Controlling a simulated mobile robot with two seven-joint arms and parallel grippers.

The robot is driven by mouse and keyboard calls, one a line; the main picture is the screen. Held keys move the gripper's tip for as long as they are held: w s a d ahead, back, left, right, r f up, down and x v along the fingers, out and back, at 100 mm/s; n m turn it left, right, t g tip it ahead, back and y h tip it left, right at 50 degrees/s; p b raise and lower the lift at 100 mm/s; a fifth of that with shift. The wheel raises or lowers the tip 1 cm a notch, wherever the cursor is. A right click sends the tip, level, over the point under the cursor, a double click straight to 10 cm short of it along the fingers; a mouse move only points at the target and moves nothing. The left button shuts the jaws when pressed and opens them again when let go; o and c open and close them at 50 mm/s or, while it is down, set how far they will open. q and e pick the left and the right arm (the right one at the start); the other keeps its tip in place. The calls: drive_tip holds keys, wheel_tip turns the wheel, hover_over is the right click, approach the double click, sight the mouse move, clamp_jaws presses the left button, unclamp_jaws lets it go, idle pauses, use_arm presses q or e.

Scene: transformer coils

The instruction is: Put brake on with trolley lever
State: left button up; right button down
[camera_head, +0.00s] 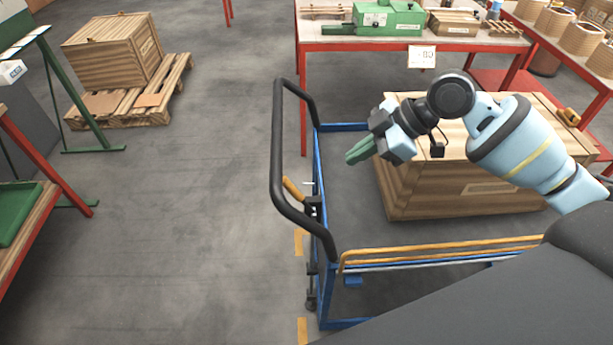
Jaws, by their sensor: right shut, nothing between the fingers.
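A blue-framed trolley (329,289) with a dark deck stands right of the middle. Its black push handle (278,150) rises at its left end. A lever with an orange grip (293,188) sticks out by the handle's lower part, tilted up to the left. My right gripper (350,157) reaches in from the right over the trolley. Its green fingers are shut and empty, pointing left, apart from the lever and to its upper right. My left gripper does not show.
A large wooden crate (455,205) sits on the trolley deck under my right arm. Behind is a red-edged workbench (335,46) with green equipment (385,18). Another crate (112,45) rests on a pallet (150,115) at the upper left. The floor left of the trolley is clear.

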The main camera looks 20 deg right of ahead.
sight(290, 184)
drive_tip(key=x, duration=0.9)
drive_tip(key=w+a+r+x, duration=0.1)
drive_tip(key=x, duration=0.3)
drive_tip(key=shift+a+f, duration=0.1)
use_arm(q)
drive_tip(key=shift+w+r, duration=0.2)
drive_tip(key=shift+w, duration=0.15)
use_arm(e)
drive_tip(key=shift+w+a+f, duration=0.1)
drive_tip(key=shift+a, duration=0.05)
drive_tip(key=shift+w+a+f+p, duration=0.15)
drive_tip(key=shift+a+p, duration=0.05)
drive_tip(key=shift+a, duration=0.4)
drive_tip(key=shift+w+a+f+p, duration=0.15)
drive_tip(key=shift+a, duration=0.5)
drive_tip(key=shift+w+a+f, duration=0.15)
drive_tip(key=shift+a+f, duration=0.05)
drive_tip(key=shift+a, duration=0.2)
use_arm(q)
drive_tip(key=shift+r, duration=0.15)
